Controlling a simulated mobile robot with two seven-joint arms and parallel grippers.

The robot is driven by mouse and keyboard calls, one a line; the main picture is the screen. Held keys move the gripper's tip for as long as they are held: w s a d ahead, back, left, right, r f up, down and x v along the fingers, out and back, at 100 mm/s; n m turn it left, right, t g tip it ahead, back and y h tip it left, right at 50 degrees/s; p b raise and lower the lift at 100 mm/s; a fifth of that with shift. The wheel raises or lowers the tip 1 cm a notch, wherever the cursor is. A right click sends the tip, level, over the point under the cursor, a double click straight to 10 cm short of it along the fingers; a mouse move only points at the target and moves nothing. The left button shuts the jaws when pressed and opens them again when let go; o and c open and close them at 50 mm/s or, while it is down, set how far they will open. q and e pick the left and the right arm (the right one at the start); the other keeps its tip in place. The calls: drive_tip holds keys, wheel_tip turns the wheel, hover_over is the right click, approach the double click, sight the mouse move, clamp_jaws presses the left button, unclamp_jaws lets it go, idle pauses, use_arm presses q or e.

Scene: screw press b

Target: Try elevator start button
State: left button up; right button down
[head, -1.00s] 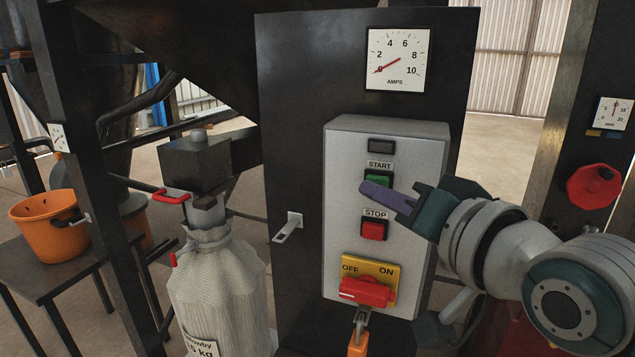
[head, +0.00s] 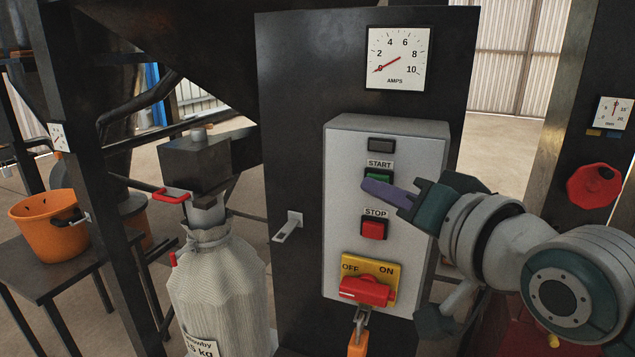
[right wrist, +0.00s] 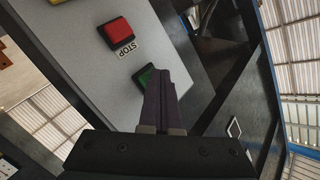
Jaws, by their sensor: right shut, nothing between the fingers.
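The green START button (head: 378,178) is on the upper part of a grey control box (head: 340,220). In the right wrist view the green button (right wrist: 146,74) is partly hidden behind my fingertips. My right gripper (head: 366,186) is shut and empty, its purple fingertips at the lower edge of the START button. I cannot tell for certain whether they touch it. The button's lower part is covered in the head view. The dark indicator window (head: 381,145) above START looks unlit. The ammeter (head: 398,58) needle points at 0. My left gripper is not in view.
The red STOP button (head: 373,229) is just below my fingers. A red rotary switch (head: 366,291) on a yellow OFF/ON plate sits lower, with an orange padlock (head: 358,343) hanging under it. A filled sack (head: 218,290) hangs to the left. A red knob (head: 593,186) is at right.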

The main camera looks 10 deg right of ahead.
idle(0.5)
drive_tip(key=shift+s+a+p, duration=0.45)
drive_tip(key=shift+s+p, duration=0.2)
drive_tip(key=shift+s+a+p, duration=0.7)
drive_tip(key=shift+s, duration=0.35)
drive_tip(key=shift+s+a+p, duration=0.65)
drive_tip(key=shift+s+a, duration=0.05)
drive_tip(key=shift+s, duration=0.35)
